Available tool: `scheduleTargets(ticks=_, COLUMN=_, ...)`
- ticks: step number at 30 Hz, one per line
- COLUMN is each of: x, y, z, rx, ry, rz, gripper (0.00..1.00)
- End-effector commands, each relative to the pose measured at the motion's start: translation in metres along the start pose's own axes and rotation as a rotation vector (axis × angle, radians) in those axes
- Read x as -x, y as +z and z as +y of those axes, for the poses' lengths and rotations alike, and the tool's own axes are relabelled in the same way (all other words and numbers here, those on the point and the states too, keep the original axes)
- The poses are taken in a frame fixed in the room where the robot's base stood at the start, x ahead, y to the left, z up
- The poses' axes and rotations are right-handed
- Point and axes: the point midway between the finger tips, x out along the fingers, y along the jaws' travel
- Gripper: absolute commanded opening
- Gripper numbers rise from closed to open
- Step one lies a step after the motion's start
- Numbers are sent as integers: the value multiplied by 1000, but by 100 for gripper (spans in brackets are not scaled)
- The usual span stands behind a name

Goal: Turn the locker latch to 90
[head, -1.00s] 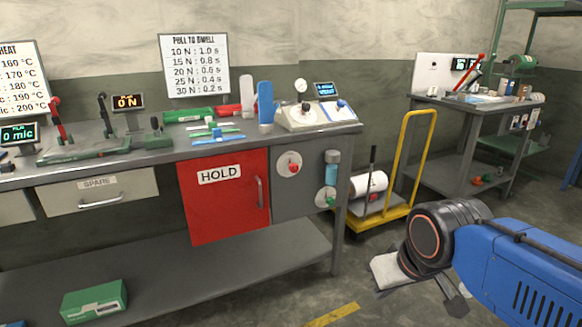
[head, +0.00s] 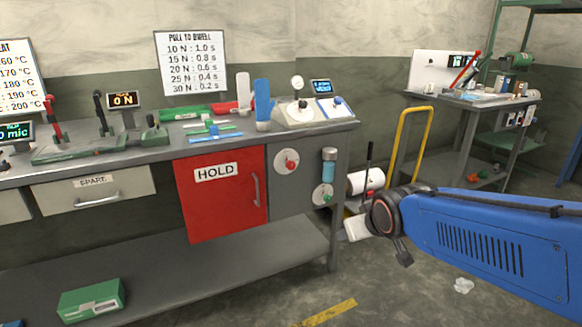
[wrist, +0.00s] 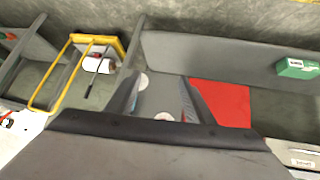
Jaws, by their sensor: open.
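The red locker door marked HOLD (head: 221,195) is shut under the bench, with a grey upright handle (head: 256,189) at its right edge. I cannot tell which part is the latch. The red door (wrist: 222,103) shows beyond the right finger.
A yellow cart (head: 408,155) with a white roll (head: 366,181) stands right of the bench, close behind my arm. A blue-banded cylinder (head: 329,166) is on the panel's right side. A green box (head: 91,299) lies on the lower shelf. The floor in front is mostly clear.

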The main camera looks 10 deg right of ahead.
Motion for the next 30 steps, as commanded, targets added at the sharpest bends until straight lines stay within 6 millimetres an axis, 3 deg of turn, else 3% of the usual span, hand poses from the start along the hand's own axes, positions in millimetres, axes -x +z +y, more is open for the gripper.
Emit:
scheduleTargets(ticks=6, x=-53, y=-58, z=5, rx=54, ry=11, rz=179, gripper=48)
scheduleTargets(ticks=15, x=-110, y=-125, z=0, rx=127, ry=-13, rz=440, gripper=48)
scheduleTargets(ticks=24, x=-150, y=-168, z=-17, rx=178, ry=-77, rz=695, gripper=48)
scheduleTargets(ticks=30, x=-160, y=-180, z=-25, rx=188, ry=-114, rz=812, gripper=48)
